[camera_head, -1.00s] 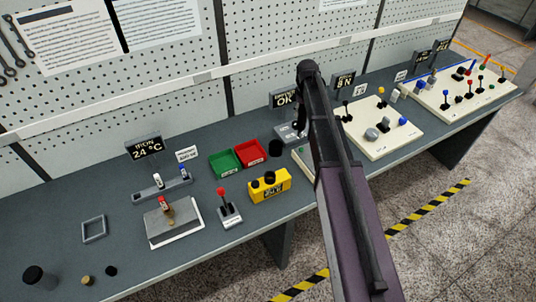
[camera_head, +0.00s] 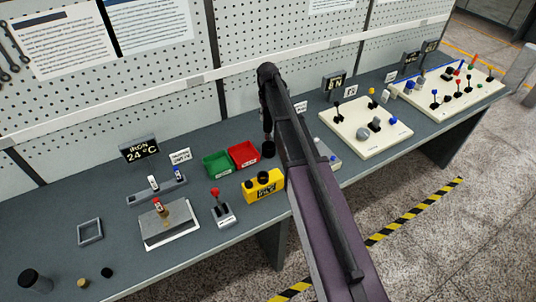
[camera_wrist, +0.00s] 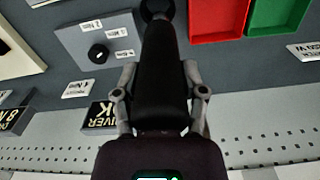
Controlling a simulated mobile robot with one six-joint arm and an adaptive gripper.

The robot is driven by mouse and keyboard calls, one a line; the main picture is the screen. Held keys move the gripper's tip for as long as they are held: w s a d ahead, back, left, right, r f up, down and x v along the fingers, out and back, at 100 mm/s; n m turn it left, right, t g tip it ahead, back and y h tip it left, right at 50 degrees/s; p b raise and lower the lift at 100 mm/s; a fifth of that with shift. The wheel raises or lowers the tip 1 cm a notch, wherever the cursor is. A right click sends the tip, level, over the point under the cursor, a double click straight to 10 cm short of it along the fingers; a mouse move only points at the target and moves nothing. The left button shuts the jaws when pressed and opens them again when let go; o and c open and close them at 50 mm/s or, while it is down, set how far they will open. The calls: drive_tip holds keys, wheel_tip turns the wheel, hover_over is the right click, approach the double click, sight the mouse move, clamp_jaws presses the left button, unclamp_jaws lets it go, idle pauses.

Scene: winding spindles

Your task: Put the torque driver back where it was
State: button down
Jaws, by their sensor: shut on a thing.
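My gripper (camera_wrist: 160,95) is shut on a dark, long thing that I take to be the torque driver (camera_wrist: 160,62). It fills the middle of the wrist view and points toward a round black holder (camera_wrist: 157,6). In the head view my gripper (camera_head: 267,128) hangs over the bench, just above the black holder (camera_head: 268,150) beside the red bin. I cannot tell whether the driver touches or enters the holder. The grey driver panel (camera_wrist: 118,42) with a black knob and small labels lies beside it. The driver display (camera_wrist: 100,115) shows partly.
A red bin (camera_head: 242,154) and a green bin (camera_head: 216,163) stand close to the holder. A yellow box (camera_head: 264,187) with black knobs sits in front. An iron stand (camera_head: 158,190), a red-topped lever (camera_head: 222,212) and a cream board (camera_head: 362,140) are farther off.

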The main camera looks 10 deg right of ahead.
sight(269, 132)
drive_tip(key=shift+d+r+m+p, duration=0.2)
drive_tip(key=shift+r+m+p, duration=0.1)
drive_tip(key=shift+f, duration=0.1)
idle(0.3)
wheel_tip(269, 132, down, 6)
drive_tip(key=b, duration=0.6)
drive_tip(key=shift+f, duration=0.1)
drive_tip(key=shift+f+b, duration=1.9)
drive_tip(key=shift+b, duration=0.15)
drive_tip(key=shift+f, duration=0.1)
drive_tip(key=shift+c, duration=0.7)
unclamp_jaws()
drive_tip(key=shift+r, duration=0.25)
wheel_tip(269, 132, up, 12)
drive_tip(key=p, duration=1.2)
